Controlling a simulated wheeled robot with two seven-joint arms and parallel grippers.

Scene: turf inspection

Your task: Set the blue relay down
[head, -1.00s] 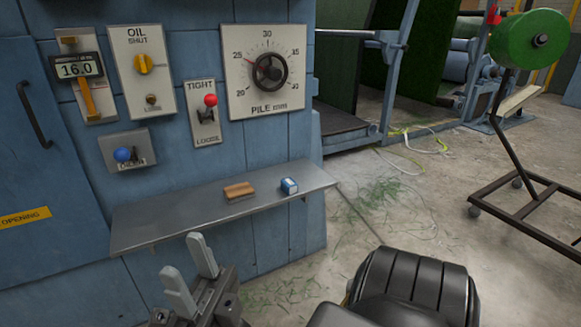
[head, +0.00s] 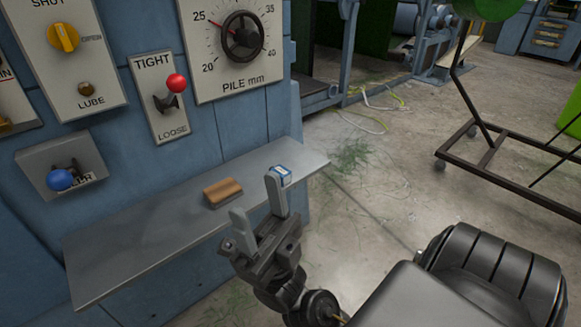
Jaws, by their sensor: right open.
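The blue relay (head: 284,171), a small blue and white block, rests on the grey metal shelf (head: 150,240) near its right end. My right gripper (head: 257,207) is in front of the shelf's front edge, its two grey fingers spread apart with nothing between them. One fingertip overlaps the relay in the head view and hides part of it; I cannot tell whether they touch. My left gripper is out of view.
A wooden-topped block (head: 222,191) sits on the shelf left of the relay. Above are a red-knobbed lever (head: 176,84), a pile dial (head: 243,37) and a blue knob (head: 60,180). The shelf's left part is bare. A dark wheeled frame (head: 500,160) stands right.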

